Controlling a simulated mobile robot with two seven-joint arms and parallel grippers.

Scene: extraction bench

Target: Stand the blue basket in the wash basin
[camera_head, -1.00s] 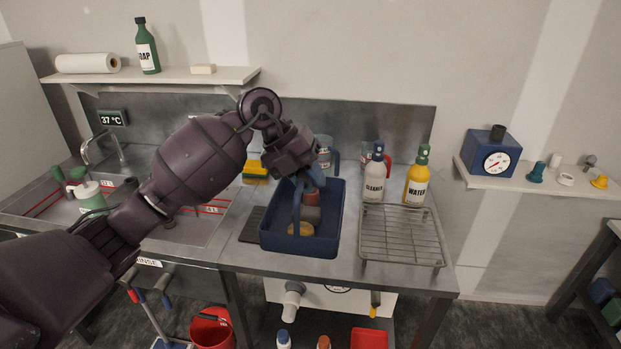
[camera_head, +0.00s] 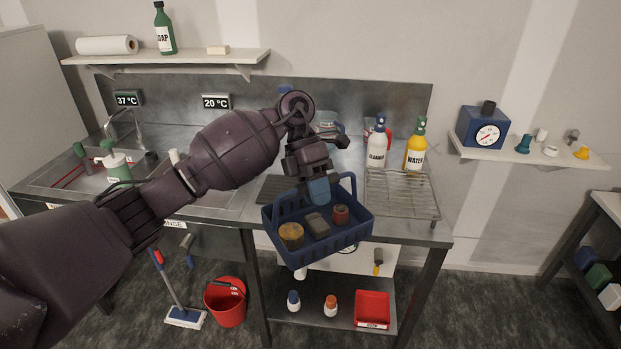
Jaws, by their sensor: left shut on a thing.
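The blue basket (camera_head: 335,243) hangs from my left gripper (camera_head: 318,182), which is shut on its handle. It is in front of the bench's front edge, slightly tilted, and holds a yellow round item (camera_head: 291,236), a grey block (camera_head: 317,225) and a red cylinder (camera_head: 340,214). Two sunken basins lie to the left. The far-left basin (camera_head: 60,182), below the 37 °C display, has red lines and green-topped items in or by it. The nearer basin (camera_head: 215,203), above the RINSE label, is partly hidden by my left arm. No WASH label is readable. My right gripper is out of view.
A tap (camera_head: 124,125) rises behind the far-left basin. A wire rack (camera_head: 402,195) with a cleaner bottle (camera_head: 376,148) and a yellow water bottle (camera_head: 415,150) behind it stands right of the basket. A red bucket (camera_head: 226,303) is on the floor.

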